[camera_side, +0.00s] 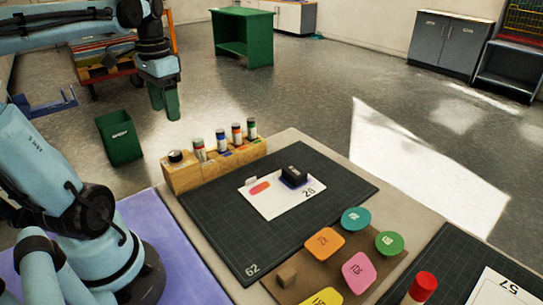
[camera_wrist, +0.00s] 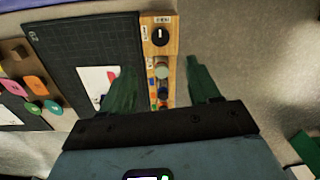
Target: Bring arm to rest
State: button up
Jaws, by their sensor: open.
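My gripper (camera_side: 164,101) hangs in the air at the upper left of the side view, above and behind the wooden rack, with its green fingers pointing down. In the wrist view my gripper (camera_wrist: 163,88) has its two fingers spread wide with nothing between them. The wooden rack (camera_side: 187,181) with several capped tubes stands along the back edge of the dark cutting mat (camera_side: 222,220). It also shows below the fingers in the wrist view (camera_wrist: 172,41).
Colored tags lie on a brown board (camera_side: 290,291) at the front. A green bin (camera_side: 120,138) stands on the floor at left. The air around my gripper looks clear.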

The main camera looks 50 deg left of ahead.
jog(key=w+d+f+t, duration=0.3)
jog(key=d, duration=0.7)
jog(key=w+d+f+m+t, duration=0.1)
jog(key=w+d+f+t, duration=0.2)
jog(key=d, duration=0.7)
jog(key=shift+w+f+m+t, duration=0.25)
jog(key=shift+w+m+t, duration=0.05)
jog(key=shift+w+t, duration=0.35)
